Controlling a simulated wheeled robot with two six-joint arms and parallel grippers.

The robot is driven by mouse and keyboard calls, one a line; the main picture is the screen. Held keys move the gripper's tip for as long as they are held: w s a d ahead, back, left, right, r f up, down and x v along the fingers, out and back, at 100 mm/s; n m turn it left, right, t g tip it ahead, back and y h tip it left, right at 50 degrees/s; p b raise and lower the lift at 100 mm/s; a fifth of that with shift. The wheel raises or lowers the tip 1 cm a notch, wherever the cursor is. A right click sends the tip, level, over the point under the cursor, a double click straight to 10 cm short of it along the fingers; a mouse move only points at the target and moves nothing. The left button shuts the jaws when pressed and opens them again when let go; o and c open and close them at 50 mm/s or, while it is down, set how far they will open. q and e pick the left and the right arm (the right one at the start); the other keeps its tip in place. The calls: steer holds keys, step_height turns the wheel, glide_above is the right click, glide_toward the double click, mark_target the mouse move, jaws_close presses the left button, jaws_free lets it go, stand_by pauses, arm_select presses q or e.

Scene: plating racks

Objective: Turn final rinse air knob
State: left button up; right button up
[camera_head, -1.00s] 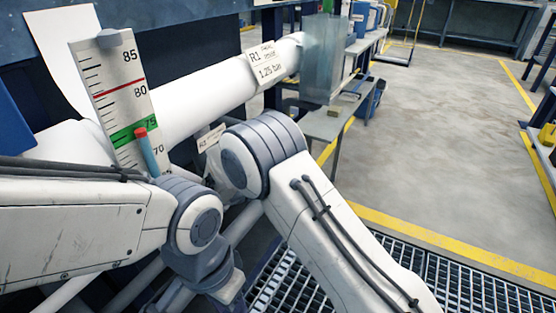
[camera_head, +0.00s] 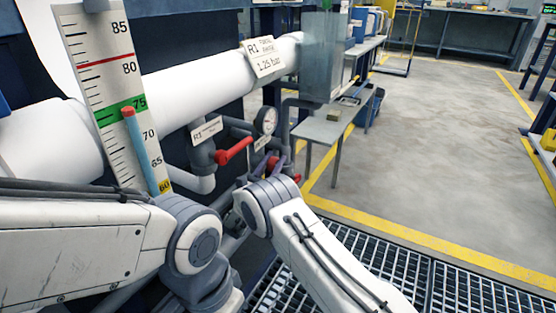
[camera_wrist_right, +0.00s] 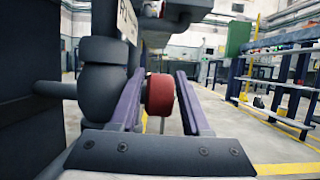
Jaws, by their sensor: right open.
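A round red knob (camera_wrist_right: 159,95) on a dark fitting shows in the right wrist view. My right gripper (camera_wrist_right: 158,78) is open, with one purple finger on each side of the knob; a gap shows at the right finger, and contact at the left is unclear. In the head view the same gripper (camera_head: 271,166) is small and partly behind my right arm, by the pipework below a round gauge (camera_head: 266,120). A tag (camera_head: 264,59) on the white pipe reads R1 and 1.25 bar. My left arm enters from the left; its gripper is out of view.
A red lever handle (camera_head: 234,152) sits on the pipework left of the gauge. A thermometer scale (camera_head: 108,85) stands at left. A grey side table (camera_head: 322,128) is beyond the pipes. The floor (camera_head: 430,150) to the right is open, with yellow lines and grating.

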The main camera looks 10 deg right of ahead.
steer(key=shift+b+x, duration=0.45)
steer(key=shift+x, duration=1.05)
jaws_close()
steer(key=g+y+p, duration=0.1)
steer(key=p, duration=0.2)
steer(key=f+g+y+p, duration=0.1)
steer(key=g+p, duration=0.1)
steer(key=p, duration=0.1)
steer(key=g+y+p, duration=0.1)
steer(key=p, duration=0.2)
steer(key=shift+w+d+f+g, duration=0.2)
steer(key=shift+w+f+g, duration=0.1)
steer(key=shift+w+f, duration=0.05)
jaws_free()
